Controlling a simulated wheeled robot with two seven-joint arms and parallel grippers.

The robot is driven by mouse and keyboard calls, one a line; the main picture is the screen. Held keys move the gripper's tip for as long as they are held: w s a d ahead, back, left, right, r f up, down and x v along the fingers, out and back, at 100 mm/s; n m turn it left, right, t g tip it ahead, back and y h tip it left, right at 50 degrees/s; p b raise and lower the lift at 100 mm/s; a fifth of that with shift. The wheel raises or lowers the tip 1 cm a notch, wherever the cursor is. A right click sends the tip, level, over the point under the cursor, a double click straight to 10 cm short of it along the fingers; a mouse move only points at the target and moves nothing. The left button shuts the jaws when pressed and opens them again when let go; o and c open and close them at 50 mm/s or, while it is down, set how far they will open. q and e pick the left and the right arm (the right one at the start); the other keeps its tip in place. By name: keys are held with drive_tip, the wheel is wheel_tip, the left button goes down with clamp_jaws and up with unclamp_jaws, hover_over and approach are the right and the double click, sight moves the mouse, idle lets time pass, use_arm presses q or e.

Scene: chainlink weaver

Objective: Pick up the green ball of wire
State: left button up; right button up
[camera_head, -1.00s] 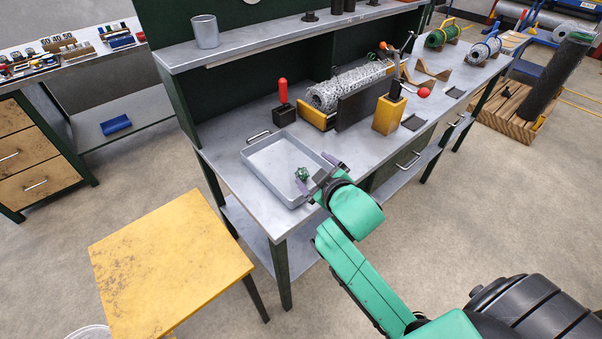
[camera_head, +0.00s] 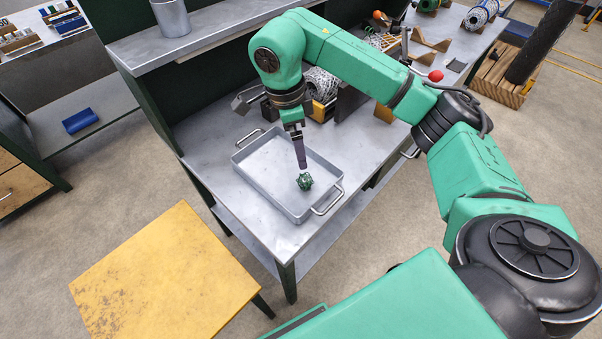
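The green ball of wire (camera_head: 305,182) is a small dark green tangle. It appears in the grey metal tray (camera_head: 262,186) on the workbench, toward the tray's right side. My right gripper (camera_head: 302,165) comes down from above, with its purple-grey fingers pointing down at the ball. The fingertips are just above or at the top of the ball; I cannot tell if they touch it. The fingers are seen nearly edge-on and overlap, so their opening is hidden. My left gripper is not in view.
The tray has raised walls and a handle (camera_head: 328,201) at its near end. A shelf with a metal cup (camera_head: 171,17) overhangs the bench's back. A yellow-topped table (camera_head: 165,275) stands in front at the left. A wire roll (camera_head: 320,84) lies behind my arm.

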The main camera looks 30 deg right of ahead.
drive_tip(key=p, duration=0.2)
hover_over(305, 176)
drive_tip(key=a, duration=0.1)
wheel_tip(305, 176, down, 6)
drive_tip(key=f, duration=0.2)
drive_tip(key=f+p, duration=0.1)
drive_tip(key=f, duration=0.1)
drive_tip(key=d+f+p, duration=0.1)
drive_tip(key=f, duration=0.1)
drive_tip(key=shift+s+f, duration=0.1)
drive_tip(key=shift+f, duration=0.3)
drive_tip(key=c, duration=1.5)
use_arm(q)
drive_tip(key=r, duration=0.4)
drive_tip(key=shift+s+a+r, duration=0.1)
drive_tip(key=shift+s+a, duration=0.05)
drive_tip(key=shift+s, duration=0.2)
use_arm(e)
drive_tip(key=shift+o, duration=0.2)
drive_tip(key=shift+r, duration=0.15)
